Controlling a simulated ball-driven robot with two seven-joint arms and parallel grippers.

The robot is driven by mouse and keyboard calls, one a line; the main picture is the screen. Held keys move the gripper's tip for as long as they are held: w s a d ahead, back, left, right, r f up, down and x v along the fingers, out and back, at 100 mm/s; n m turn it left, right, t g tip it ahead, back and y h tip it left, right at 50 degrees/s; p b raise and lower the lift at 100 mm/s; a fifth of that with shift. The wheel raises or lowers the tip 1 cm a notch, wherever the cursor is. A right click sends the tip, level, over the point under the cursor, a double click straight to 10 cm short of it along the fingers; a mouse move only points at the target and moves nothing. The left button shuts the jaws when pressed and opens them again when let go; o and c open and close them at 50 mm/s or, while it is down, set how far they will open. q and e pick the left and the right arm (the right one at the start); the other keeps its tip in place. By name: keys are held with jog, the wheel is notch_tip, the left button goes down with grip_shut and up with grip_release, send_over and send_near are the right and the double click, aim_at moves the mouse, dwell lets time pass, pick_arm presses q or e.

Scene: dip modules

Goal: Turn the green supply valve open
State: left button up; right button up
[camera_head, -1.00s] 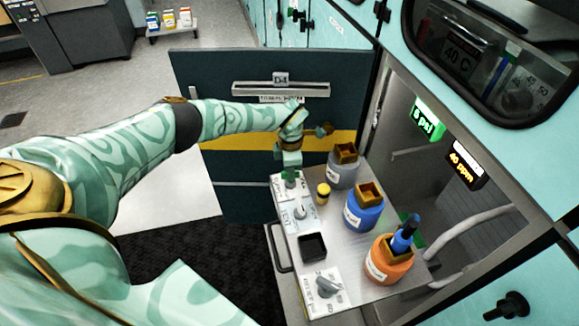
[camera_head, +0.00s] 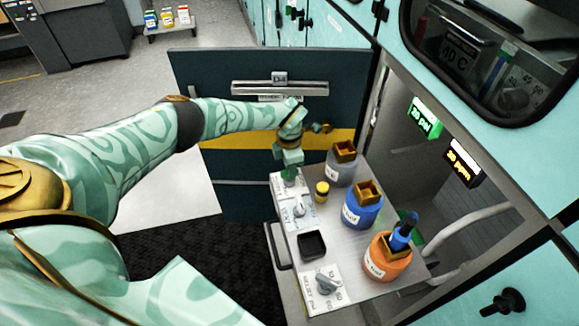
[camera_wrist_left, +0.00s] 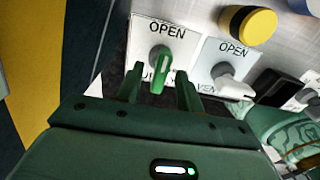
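The green supply valve (camera_wrist_left: 158,72) shows in the left wrist view on a white plate, with OPEN printed above it. Its green lever hangs down from a grey hub, away from the OPEN label. My left gripper (camera_wrist_left: 160,88) is open, with one finger on each side of the lever; gaps show between the fingers and the lever. In the head view my left gripper (camera_head: 290,172) is above the far left corner of the panel and largely covers the valve. The lower label is partly hidden. My right gripper is not in view.
A white vent valve (camera_wrist_left: 232,86) and a yellow-topped button (camera_wrist_left: 250,25) are beside the green valve. Grey (camera_head: 341,170), blue (camera_head: 364,214) and orange (camera_head: 387,262) bottles stand on the shelf. The open dark door (camera_head: 330,65) stands behind my arm.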

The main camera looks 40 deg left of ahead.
pick_arm(q)
notch_tip(320, 180, up, 16)
jog(key=p, duration=0.5)
jog(key=shift+r, duration=0.15)
dwell(0.3)
